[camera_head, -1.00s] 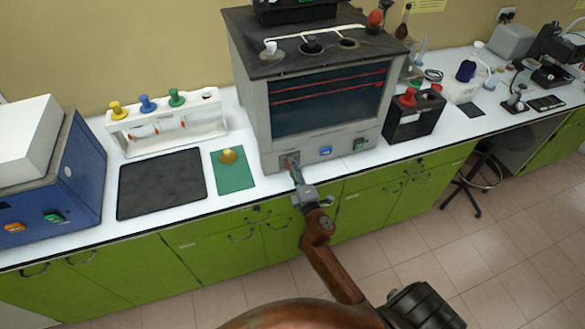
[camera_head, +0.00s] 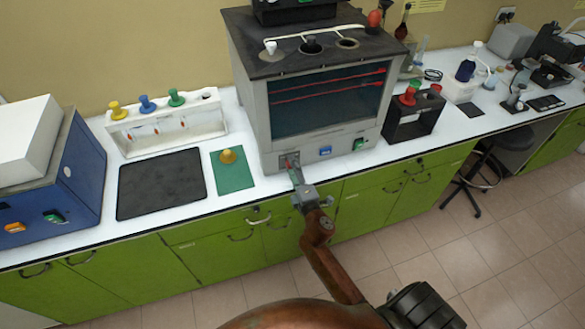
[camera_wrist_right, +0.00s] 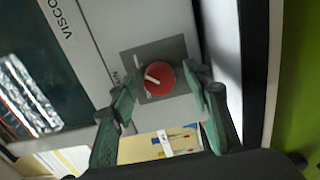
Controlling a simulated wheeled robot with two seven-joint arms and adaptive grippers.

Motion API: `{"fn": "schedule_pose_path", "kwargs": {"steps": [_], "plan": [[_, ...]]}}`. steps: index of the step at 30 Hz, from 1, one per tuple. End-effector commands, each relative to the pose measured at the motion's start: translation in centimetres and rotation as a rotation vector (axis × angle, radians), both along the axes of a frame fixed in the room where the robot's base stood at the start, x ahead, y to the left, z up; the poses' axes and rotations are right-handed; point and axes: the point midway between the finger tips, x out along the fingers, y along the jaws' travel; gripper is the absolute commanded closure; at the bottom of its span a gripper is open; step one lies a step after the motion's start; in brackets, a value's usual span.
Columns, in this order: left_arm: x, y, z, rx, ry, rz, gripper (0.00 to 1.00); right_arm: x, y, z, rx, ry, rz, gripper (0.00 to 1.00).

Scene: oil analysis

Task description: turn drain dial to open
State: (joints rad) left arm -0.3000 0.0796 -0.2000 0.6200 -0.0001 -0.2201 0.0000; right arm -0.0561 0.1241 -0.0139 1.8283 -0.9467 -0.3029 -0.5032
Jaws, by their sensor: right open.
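The drain dial is a red round knob with a white pointer mark on a grey square plate. It shows in the right wrist view (camera_wrist_right: 160,78), low on the front of the grey viscosity bath (camera_head: 262,130). My right gripper (camera_head: 297,178) is at the lower left of that front, its fingertips close to the dial. In the right wrist view the green fingers (camera_wrist_right: 165,98) are open, one on each side of the dial; I cannot tell whether they touch it. In the head view the gripper mostly hides the dial. My left gripper is not in view.
A blue button (camera_head: 325,151) and a green switch (camera_head: 359,144) sit right of the dial. A green mat (camera_head: 234,181) with a yellow-topped piece lies to the left. A black rack (camera_head: 391,132) stands to the right.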

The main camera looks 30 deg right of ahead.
Motion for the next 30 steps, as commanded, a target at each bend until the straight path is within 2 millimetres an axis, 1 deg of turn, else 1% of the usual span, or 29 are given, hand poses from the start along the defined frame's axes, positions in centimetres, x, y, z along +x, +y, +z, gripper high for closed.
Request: {"fn": "schedule_pose_path", "kwargs": {"steps": [5,8,11,18,21,25,30], "plan": [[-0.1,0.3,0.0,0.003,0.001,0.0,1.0,-0.2,0.0,0.0,-0.001,0.0,0.0,0.56],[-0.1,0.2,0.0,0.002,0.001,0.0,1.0,-1.0,0.2,-0.1,0.0,0.001,0.0,0.56],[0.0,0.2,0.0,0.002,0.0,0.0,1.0,-2.6,0.6,-0.1,0.001,0.002,-0.001,0.56],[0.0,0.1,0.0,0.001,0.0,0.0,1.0,-7.5,1.7,-0.2,0.002,0.003,-0.002,0.56],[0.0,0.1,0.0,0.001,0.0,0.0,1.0,-9.3,2.2,-0.1,0.002,0.003,-0.002,0.56],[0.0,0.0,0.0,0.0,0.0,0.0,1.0,-10.8,2.6,-0.1,0.001,0.002,-0.001,0.56],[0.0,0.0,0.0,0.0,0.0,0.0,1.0,-11.6,2.8,0.0,0.001,0.0,-0.001,0.56]]}}
